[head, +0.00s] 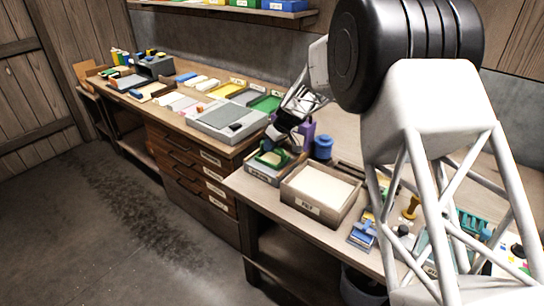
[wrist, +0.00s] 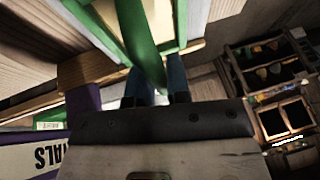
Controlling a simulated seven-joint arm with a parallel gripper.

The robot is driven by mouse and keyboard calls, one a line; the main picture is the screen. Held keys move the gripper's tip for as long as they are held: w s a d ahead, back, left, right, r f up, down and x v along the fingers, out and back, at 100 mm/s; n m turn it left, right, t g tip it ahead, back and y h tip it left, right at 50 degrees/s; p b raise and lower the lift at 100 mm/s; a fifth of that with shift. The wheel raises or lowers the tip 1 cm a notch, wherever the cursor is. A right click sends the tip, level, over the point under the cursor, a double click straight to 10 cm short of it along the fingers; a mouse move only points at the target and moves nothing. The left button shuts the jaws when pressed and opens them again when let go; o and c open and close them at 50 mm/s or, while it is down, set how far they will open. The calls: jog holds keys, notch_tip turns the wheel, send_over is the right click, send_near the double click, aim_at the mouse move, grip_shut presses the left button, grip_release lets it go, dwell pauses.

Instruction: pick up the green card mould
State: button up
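The green card mould (wrist: 146,45) shows in the wrist view as a green frame with a pale panel, and a green bar of it runs down between my fingers. In the head view the mould (head: 271,158) is a small green shape at the near left corner of the right-hand bench. My gripper (wrist: 157,88) has its two dark fingers close on either side of the green bar, with no clear gap visible. In the head view my gripper (head: 284,143) is over the mould, and its fingertips are mostly hidden.
A wooden box with a pale filling (head: 318,190) stands right beside the mould. A blue jar (head: 323,147) and a purple item (head: 307,130) are close behind. A grey tray (head: 226,124) lies on the left bench. The floor (head: 110,220) in front is clear.

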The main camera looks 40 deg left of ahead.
grip_shut()
jog(key=shift+r, duration=5)
jog(key=shift+w, duration=0.1)
